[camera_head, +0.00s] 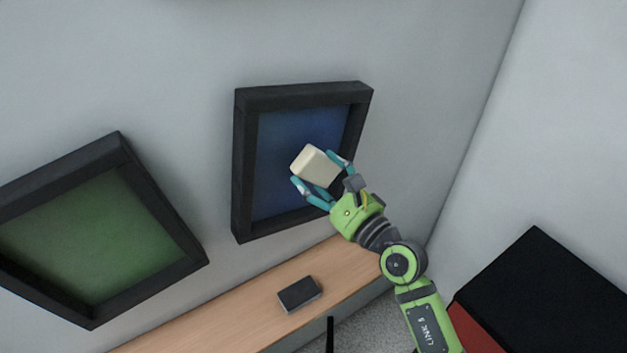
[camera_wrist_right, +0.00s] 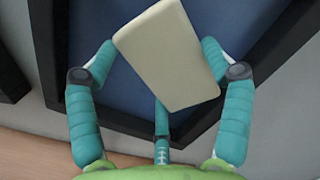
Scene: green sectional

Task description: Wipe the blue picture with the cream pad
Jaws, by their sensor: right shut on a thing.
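The blue picture (camera_head: 280,160) hangs on the wall in a thick black frame, in the middle of the head view. Its blue face also fills the back of the right wrist view (camera_wrist_right: 125,85). My right gripper (camera_head: 323,177) is shut on the cream pad (camera_head: 314,165) and holds it in front of the blue picture. In the right wrist view the pad (camera_wrist_right: 170,55) sits tilted between the teal fingers (camera_wrist_right: 165,70). I cannot tell whether the pad touches the picture's face. The pad hides part of the picture. My left gripper is not in view.
A green picture (camera_head: 95,235) in a black frame is at the left. A wooden shelf (camera_head: 235,315) runs below the pictures, with a small dark box (camera_head: 299,293) on it. A large black and red object (camera_head: 540,300) stands at the lower right.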

